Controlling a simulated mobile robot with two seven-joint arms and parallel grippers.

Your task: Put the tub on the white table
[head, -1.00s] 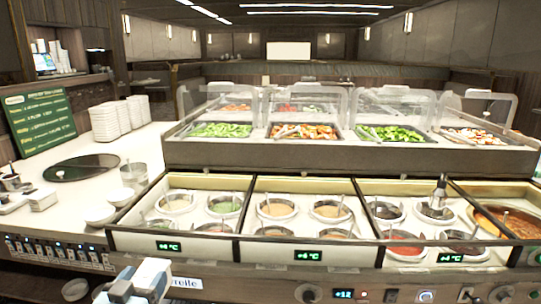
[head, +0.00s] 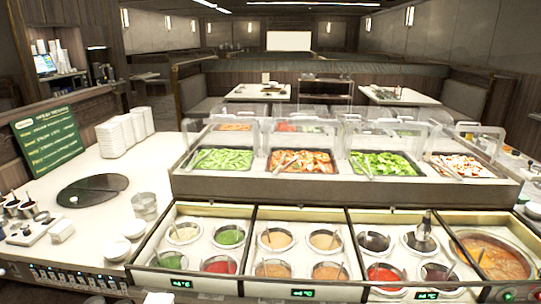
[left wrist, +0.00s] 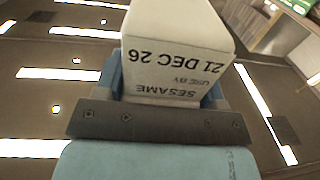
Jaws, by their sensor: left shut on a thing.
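The tub (left wrist: 180,45) fills the upper middle of the left wrist view. It is white, with printed text reading SESAME, USE BY 21 DEC 26, upside down in the picture. My left gripper (left wrist: 165,82) is shut on it, with light blue fingers on either side. The head view shows neither gripper nor the tub. In the head view, a white-topped table (head: 257,92) stands at the back beyond the food bar, and another white-topped table (head: 401,97) stands to its right. I cannot tell which one is the task's white table.
A counter of sauce wells (head: 300,213) runs across the front, with a raised salad bar (head: 345,190) and clear guards behind it. A pale counter (head: 100,235) at left holds stacked white dishes (head: 124,131), a dark round plate (head: 92,190) and small bowls. Dark booths line the back.

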